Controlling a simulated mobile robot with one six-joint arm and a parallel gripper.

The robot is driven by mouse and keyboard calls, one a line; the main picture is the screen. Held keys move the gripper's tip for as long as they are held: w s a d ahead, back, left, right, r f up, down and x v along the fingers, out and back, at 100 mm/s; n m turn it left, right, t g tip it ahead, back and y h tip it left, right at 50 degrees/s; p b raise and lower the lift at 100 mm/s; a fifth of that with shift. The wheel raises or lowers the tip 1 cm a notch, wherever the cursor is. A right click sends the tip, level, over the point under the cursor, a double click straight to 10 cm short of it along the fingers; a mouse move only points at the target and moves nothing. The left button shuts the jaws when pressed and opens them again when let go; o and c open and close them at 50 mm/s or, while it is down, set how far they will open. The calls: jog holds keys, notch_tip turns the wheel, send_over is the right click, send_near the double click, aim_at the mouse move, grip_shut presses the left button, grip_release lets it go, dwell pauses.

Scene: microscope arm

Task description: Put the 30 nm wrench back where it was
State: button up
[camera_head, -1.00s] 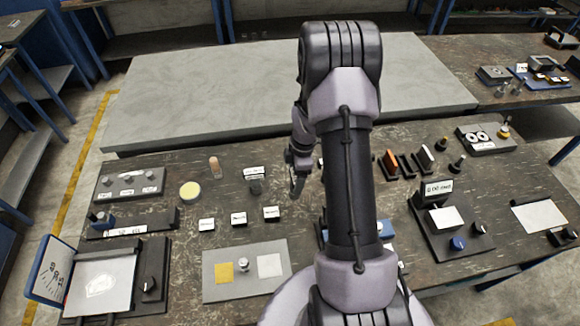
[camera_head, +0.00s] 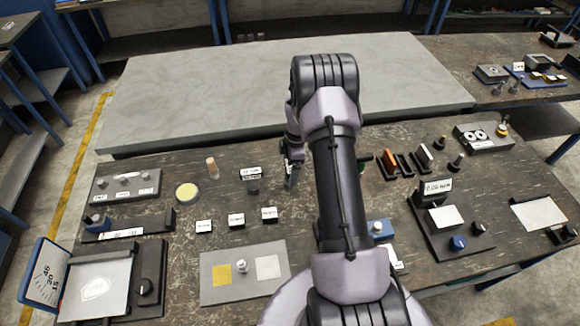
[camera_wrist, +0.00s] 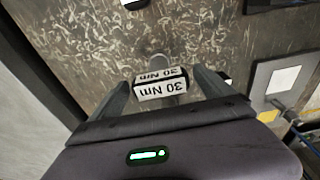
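The 30 Nm wrench (camera_wrist: 162,87) shows in the wrist view as a small block with upside-down "30 Nm" labels on two faces. A pale rounded part lies just beyond the block. In the head view my gripper (camera_head: 291,178) hangs over the table, and its finger hides the wrench. A similar labelled tool (camera_head: 252,180) stands to its left. Three small white label blocks, a left one (camera_head: 204,226), a middle one (camera_head: 236,220) and a right one (camera_head: 269,215), lie nearer the front.
A grey plate (camera_head: 215,295) with yellow and white squares lies in front. A yellow disc (camera_head: 187,192) and an upright peg (camera_head: 212,168) are left. A display device (camera_head: 430,215) and dark racks (camera_head: 404,165) are right. My arm hides the middle. The grey slab (camera_head: 200,90) behind is bare.

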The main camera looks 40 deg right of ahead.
notch_tip(320, 180, up, 14)
jog(key=f+p, duration=0.1)
jog(key=p, duration=0.1)
jog(key=s+a+r+m+t, duration=0.1)
jog(key=s+a+r+m, duration=0.15)
jog(key=a+r, duration=0.5)
jog(key=s+a+r+m+t, duration=0.1)
jog(key=a+r+m, duration=0.35)
jog(key=r, duration=0.65)
jog(key=s+a+r+m+t, duration=0.1)
jog(key=s+a+r+m, duration=0.2)
jog(key=s+a+m, duration=0.2)
jog(key=s+a+r+m+t, duration=0.2)
jog(key=s+a+r+m, duration=0.2)
jog(key=s+a, duration=0.7)
jog(key=s+m, duration=0.1)
jog(key=s, duration=0.4)
jog(key=shift+a+y, duration=0.15)
jog(key=shift+y, duration=0.25)
